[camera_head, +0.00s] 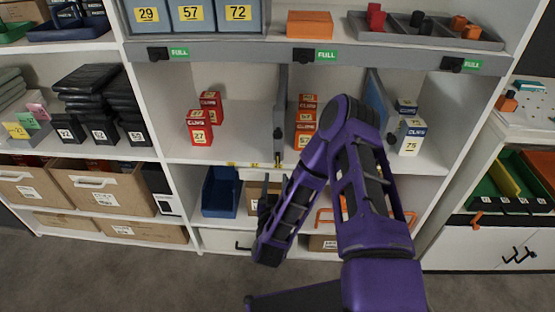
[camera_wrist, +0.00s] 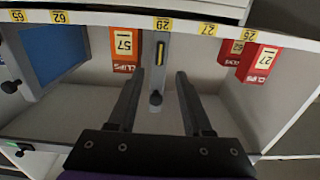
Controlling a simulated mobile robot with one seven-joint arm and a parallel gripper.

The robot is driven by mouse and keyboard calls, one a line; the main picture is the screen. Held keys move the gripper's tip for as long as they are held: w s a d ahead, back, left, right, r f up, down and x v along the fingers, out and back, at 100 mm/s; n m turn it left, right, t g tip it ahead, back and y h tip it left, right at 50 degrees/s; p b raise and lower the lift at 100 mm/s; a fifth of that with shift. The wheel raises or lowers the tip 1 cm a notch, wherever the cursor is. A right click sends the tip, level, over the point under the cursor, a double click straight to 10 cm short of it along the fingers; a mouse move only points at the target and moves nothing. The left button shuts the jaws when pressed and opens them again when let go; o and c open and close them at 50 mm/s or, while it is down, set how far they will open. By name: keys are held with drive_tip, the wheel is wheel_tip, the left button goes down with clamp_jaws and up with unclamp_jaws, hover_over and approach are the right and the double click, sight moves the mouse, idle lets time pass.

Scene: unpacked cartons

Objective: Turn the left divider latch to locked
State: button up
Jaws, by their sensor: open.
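The left divider (camera_head: 282,115) is a grey upright panel between the red boxes and the orange boxes. Its front edge carries a small latch (camera_head: 278,160) with a yellow mark near the shelf's front edge. In the wrist view the divider (camera_wrist: 165,78) runs between my fingers, with a yellow bar (camera_wrist: 160,52) and a dark round knob (camera_wrist: 155,97) on its face. My gripper (camera_wrist: 160,82) is open and empty, one finger on either side of the divider. In the head view my gripper (camera_head: 275,185) is just below the latch, partly hidden by my arm. Whether the fingers touch anything cannot be told.
Red boxes (camera_head: 200,132) stand left of the divider, orange boxes (camera_head: 304,130) right of it. A second, blue-sided divider (camera_head: 376,98) and white-blue boxes (camera_head: 411,137) are farther right. A grey rail (camera_head: 235,52) with FULL labels crosses above. A blue bin (camera_head: 220,192) sits below.

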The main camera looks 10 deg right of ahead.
sight(278, 159)
drive_tip(key=b+x, duration=0.1)
drive_tip(key=x, duration=0.8)
clamp_jaws()
